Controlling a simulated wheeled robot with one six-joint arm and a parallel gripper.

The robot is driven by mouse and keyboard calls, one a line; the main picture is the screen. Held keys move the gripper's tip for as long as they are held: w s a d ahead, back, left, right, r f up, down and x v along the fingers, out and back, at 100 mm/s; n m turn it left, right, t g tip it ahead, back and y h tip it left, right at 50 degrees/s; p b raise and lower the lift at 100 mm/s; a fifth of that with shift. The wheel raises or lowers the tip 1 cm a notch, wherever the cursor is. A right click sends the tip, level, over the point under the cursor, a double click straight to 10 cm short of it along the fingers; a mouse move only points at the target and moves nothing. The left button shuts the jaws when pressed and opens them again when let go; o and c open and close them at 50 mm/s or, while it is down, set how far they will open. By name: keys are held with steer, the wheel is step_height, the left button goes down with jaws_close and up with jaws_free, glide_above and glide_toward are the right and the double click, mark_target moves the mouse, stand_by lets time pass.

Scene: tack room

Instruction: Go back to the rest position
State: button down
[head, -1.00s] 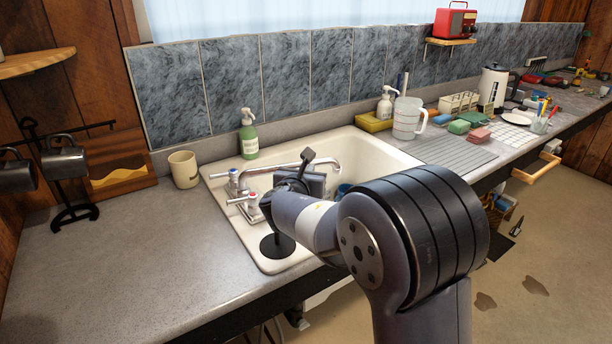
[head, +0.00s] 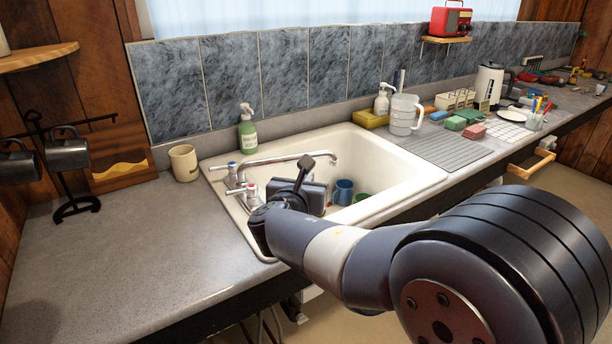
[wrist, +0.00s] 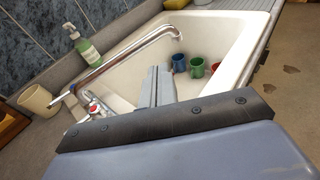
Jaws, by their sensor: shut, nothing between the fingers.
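My gripper (wrist: 158,86) is shut and empty. In the wrist view its fingers stand together over the sink basin, to the right of the faucet (wrist: 130,55). In the head view my wrist is above the left front of the white sink (head: 428,172), and the fingers are mostly hidden behind it. A blue mug (wrist: 179,63), a green mug (wrist: 197,68) and a red mug (wrist: 214,66) sit in the basin beyond the fingers, apart from them. The blue mug also shows in the head view (head: 344,191).
A cream cup (head: 184,163) and a green soap bottle (head: 247,132) stand left of and behind the sink. A clear pitcher (head: 403,114) and drainboard (head: 445,147) are at its right. A mug rack (head: 66,170) stands far left.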

steer(key=shift+d+v, duration=0.25)
steer(key=shift+v, duration=0.85)
